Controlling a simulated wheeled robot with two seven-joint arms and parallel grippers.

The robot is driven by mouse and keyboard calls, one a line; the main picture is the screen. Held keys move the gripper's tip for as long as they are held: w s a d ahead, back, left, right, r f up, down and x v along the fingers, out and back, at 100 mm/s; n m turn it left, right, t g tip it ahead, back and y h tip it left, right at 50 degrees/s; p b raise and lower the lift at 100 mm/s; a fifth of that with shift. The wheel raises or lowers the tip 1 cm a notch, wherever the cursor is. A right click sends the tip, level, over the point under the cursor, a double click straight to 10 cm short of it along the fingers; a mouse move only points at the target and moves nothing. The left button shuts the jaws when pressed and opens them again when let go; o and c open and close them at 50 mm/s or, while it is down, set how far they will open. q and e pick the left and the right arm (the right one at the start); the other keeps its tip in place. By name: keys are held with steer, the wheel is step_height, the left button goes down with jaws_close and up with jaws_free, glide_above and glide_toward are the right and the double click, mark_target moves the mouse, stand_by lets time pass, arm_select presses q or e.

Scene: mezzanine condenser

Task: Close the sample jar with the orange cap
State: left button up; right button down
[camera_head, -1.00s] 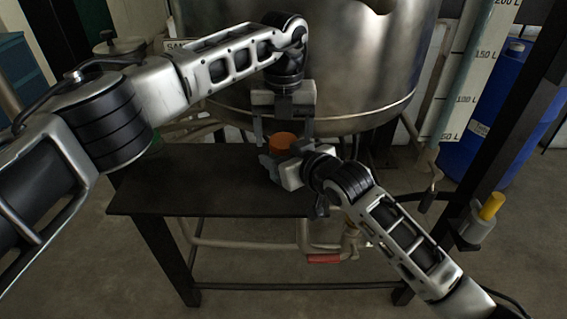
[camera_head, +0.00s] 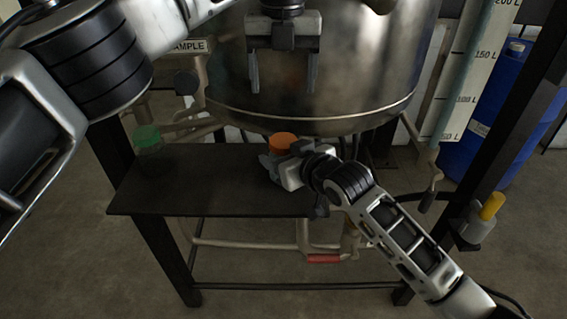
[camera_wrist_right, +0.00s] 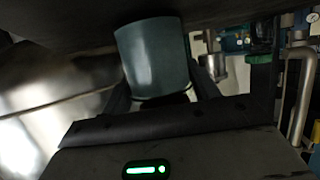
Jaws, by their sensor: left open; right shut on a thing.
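The orange cap (camera_head: 283,142) sits on top of the sample jar at the right end of the dark table; I cannot tell how tightly. My right gripper (camera_head: 274,163) is shut on the jar, low on the table, and hides most of it in the head view. My left gripper (camera_head: 283,88) is open and empty, fingers pointing down, well above the cap.
A green-capped jar (camera_head: 148,140) stands at the table's back left. The dark table (camera_head: 205,195) is clear between the jars. A large metal tank (camera_head: 345,90) hangs close behind. A post (camera_head: 500,150) and a blue barrel (camera_head: 490,110) are at the right.

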steer(key=shift+c, duration=1.6)
jaws_free()
steer(key=v, duration=1.6)
